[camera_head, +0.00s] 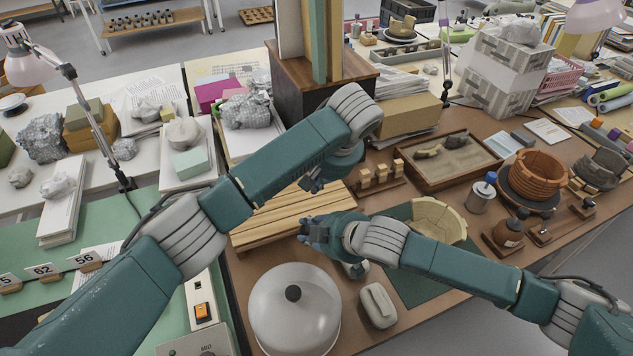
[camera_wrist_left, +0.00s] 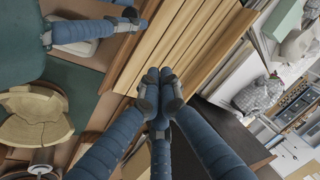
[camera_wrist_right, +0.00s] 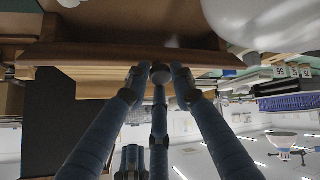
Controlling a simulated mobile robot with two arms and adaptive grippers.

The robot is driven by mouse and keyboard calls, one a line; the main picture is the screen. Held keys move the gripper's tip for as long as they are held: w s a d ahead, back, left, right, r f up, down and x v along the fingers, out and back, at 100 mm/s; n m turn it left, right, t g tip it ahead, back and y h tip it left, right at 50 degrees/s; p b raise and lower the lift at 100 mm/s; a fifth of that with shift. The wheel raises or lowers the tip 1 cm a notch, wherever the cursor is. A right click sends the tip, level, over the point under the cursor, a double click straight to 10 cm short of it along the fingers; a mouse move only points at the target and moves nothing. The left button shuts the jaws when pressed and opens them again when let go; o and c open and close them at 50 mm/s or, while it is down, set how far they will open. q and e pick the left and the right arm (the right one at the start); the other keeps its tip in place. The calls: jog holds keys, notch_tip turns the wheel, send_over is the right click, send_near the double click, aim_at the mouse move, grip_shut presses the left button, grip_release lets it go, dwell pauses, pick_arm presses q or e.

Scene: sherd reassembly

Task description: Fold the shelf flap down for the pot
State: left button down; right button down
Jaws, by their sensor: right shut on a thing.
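The shelf flap looks to be the pale slatted wooden panel (camera_head: 275,222) in the middle of the bench; its slats also show in the left wrist view (camera_wrist_left: 190,40). My right gripper (camera_head: 308,232) is at its near right edge, shut on the edge. In the right wrist view my right fingers (camera_wrist_right: 160,75) meet a brown wooden bar (camera_wrist_right: 85,54). My left gripper (camera_head: 312,184) hangs over the panel's far right part. Its fingertips (camera_wrist_left: 160,84) are together, with nothing seen between them.
A clear dome with a black knob (camera_head: 293,315) and a pale block (camera_head: 378,305) stand nearest. A dark wooden box (camera_head: 300,88) stands behind the panel. Small wooden blocks (camera_head: 380,175), a sand tray (camera_head: 445,160) and a coiled terracotta pot (camera_head: 536,178) lie right.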

aim_at(302, 230)
pick_arm(q)
jog(key=f, duration=0.2)
jog(key=a+f, duration=0.1)
jog(key=f, duration=0.3)
jog(key=shift+s+a+f, duration=0.25)
jog(key=shift+a+f, duration=0.15)
jog(key=shift+s+a+f, duration=0.1)
jog(key=shift+s+f, duration=0.15)
jog(key=shift+s, duration=0.25)
